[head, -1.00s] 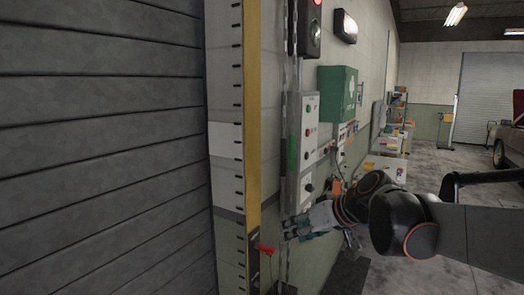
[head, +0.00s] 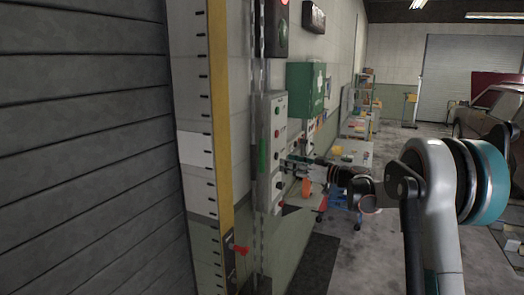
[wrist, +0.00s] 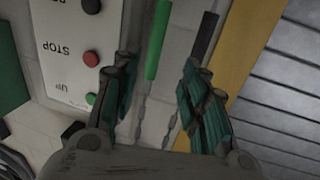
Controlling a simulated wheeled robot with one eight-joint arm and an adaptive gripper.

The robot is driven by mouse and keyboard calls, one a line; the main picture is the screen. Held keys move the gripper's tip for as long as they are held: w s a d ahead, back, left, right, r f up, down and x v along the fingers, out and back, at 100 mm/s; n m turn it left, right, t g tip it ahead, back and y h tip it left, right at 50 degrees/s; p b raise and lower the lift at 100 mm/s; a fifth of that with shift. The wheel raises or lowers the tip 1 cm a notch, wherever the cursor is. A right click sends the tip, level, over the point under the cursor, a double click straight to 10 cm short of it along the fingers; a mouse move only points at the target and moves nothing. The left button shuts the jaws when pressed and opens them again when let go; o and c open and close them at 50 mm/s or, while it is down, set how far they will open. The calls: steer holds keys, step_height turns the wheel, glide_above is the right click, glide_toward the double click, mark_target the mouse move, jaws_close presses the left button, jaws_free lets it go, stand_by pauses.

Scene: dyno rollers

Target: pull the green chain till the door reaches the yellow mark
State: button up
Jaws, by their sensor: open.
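The grey slatted door (head: 85,150) fills the left of the head view. A ruled white scale board (head: 196,150) and a long yellow strip (head: 217,120) stand beside it; I cannot pick out a separate yellow mark. The green part of the chain (head: 262,156) hangs in front of the wall, and it also shows in the wrist view (wrist: 158,40). My gripper (head: 287,172) is at its right, at about its height. In the wrist view my gripper (wrist: 160,75) is open, and the green chain lies in the gap between its fingers, apparently ungripped. A dark sleeve (wrist: 204,38) hangs on a neighbouring chain strand.
A control box (wrist: 75,45) with a STOP button is close beside my left finger in the wrist view. A red pointer (head: 240,249) sits low by the scale. A green cabinet (head: 306,88) is on the wall. Open floor (head: 370,230) lies to the right.

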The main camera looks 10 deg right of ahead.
steer(key=p, duration=0.1)
glide_above(262, 171)
steer(key=w, duration=0.1)
steer(key=shift+w+d, duration=0.1)
steer(key=shift+d, duration=0.05)
stand_by(0.3)
jaws_close()
